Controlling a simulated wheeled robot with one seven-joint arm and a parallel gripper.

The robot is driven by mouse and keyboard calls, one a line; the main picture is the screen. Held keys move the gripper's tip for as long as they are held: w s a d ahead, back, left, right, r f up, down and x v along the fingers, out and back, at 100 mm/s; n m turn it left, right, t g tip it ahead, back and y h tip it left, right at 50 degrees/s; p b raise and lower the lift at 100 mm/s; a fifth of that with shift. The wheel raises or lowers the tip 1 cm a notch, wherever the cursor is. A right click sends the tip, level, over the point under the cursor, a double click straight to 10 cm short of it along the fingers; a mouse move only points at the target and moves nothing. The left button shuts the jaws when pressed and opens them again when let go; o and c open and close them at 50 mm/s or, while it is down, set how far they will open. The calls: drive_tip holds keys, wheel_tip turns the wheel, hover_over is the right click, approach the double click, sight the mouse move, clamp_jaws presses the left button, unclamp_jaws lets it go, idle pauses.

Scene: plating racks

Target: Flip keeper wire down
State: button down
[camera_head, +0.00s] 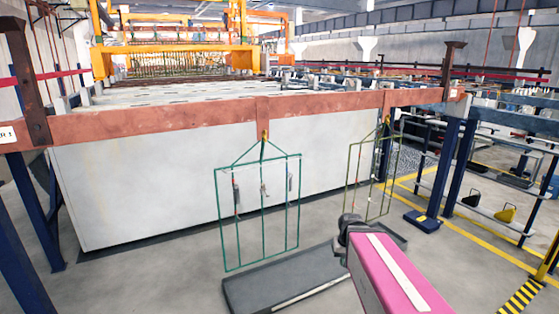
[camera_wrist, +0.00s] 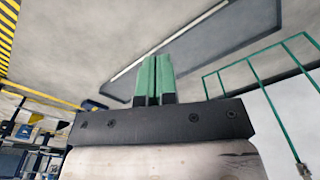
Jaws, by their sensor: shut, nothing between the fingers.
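A green wire rack (camera_head: 221,215) hangs from the copper-coloured bar (camera_head: 190,120) by a hook (camera_head: 264,140) in the head view. Several small parts hang on its wires, one of them dark and red (camera_head: 236,190). A second green rack (camera_head: 347,180) hangs further right. I cannot make out the keeper wire on either rack. My gripper (camera_wrist: 153,62) is shut and empty in the wrist view, its green fingertips together. A green rack frame (camera_wrist: 262,82) shows to its right, apart from the fingers, with a part at the lower right edge. The fingers are not clear in the head view.
A dark shallow tray (camera_head: 250,293) lies on the floor below the racks, and a large pale tank (camera_head: 130,185) stands behind them. Blue posts (camera_head: 447,155) stand at the right. Open grey floor (camera_head: 150,275) lies at the front left.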

drive_tip(key=w+a+r+n+t+y, duration=0.1)
drive_tip(key=w+a+r+n+t, duration=0.1)
drive_tip(key=w+a+r, duration=0.85)
drive_tip(key=w+a+r+n+t+y, duration=0.2)
drive_tip(key=w+a+r, duration=0.4)
drive_tip(key=w+r, duration=0.9)
drive_tip(key=a+r+n, duration=0.1)
drive_tip(key=a+r, duration=0.2)
drive_tip(key=r, duration=0.4)
drive_tip(key=w+a+r+t, duration=0.1)
drive_tip(key=a+r, duration=0.2)
drive_tip(key=r, duration=0.5)
drive_tip(key=shift+w+n+y, duration=0.25)
drive_tip(key=shift+n+y, duration=0.15)
drive_tip(key=s+d+f+x, duration=0.1)
drive_tip(key=x, duration=1.2)
drive_tip(key=shift+s+d+f, duration=0.2)
drive_tip(key=shift+s+d, duration=0.05)
drive_tip(key=shift+t, duration=0.3)
